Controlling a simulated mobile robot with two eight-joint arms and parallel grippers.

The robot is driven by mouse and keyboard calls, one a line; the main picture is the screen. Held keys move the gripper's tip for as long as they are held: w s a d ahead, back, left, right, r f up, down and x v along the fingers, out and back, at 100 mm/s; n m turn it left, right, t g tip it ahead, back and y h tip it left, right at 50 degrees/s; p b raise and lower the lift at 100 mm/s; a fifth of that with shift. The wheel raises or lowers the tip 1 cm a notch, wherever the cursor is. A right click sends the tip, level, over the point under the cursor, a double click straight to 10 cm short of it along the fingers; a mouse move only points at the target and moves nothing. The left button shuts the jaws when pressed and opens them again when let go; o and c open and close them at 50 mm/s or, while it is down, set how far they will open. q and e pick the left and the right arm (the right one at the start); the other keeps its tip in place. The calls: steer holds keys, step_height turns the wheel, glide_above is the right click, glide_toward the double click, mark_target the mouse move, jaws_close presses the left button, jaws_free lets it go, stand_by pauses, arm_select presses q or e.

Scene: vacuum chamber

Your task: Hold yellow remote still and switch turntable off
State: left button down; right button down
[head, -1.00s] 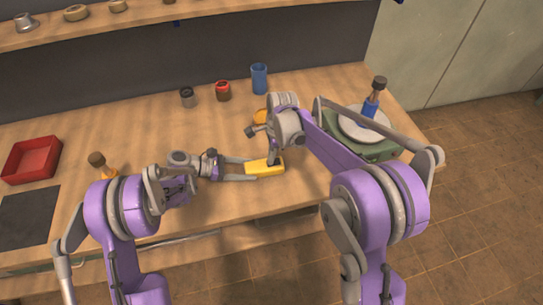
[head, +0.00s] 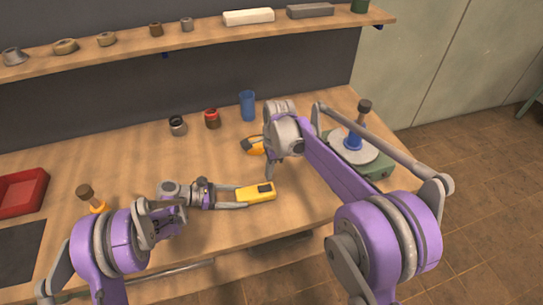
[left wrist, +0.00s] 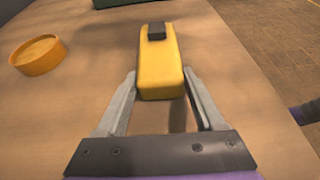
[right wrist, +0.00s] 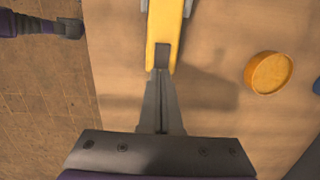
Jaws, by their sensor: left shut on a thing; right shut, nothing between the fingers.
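The yellow remote (head: 256,193) lies between the fingers of my left gripper (head: 242,197), which is shut on its near end. In the left wrist view the remote (left wrist: 160,70) points away, with a raised dark switch (left wrist: 157,32) on its far end. My right gripper (head: 269,178) is shut and empty, its tips just above the switch end. In the right wrist view its tips (right wrist: 160,75) line up with the dark switch; no finger covers the switch in the left wrist view. The turntable has a pale disc (head: 342,150) on a green base, with a blue bottle (head: 355,140) on it.
An orange dish (right wrist: 270,73) lies beside the remote. A blue cup (head: 247,106), a red jar (head: 212,119) and a dark jar (head: 178,126) stand behind. A red tray (head: 22,193) and a brown-capped bottle (head: 87,194) are at left. The table's front edge is close.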

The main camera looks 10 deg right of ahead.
mark_target(262, 187)
step_height(262, 187, up, 9)
steer(key=d, duration=0.1)
steer(key=shift+f, duration=0.2)
steer(key=shift+w+a, duration=0.3)
steer(key=shift+a, duration=0.45)
steer(key=f, duration=0.4)
steer(key=a+f, duration=0.1)
steer(key=f, duration=0.8)
steer(key=shift+s+a+f, duration=0.1)
steer(key=shift+a+f, duration=0.25)
steer(key=shift+f, duration=0.05)
steer(key=shift+a+f, duration=0.1)
steer(key=shift+f, duration=0.1)
steer(key=shift+d, duration=0.2)
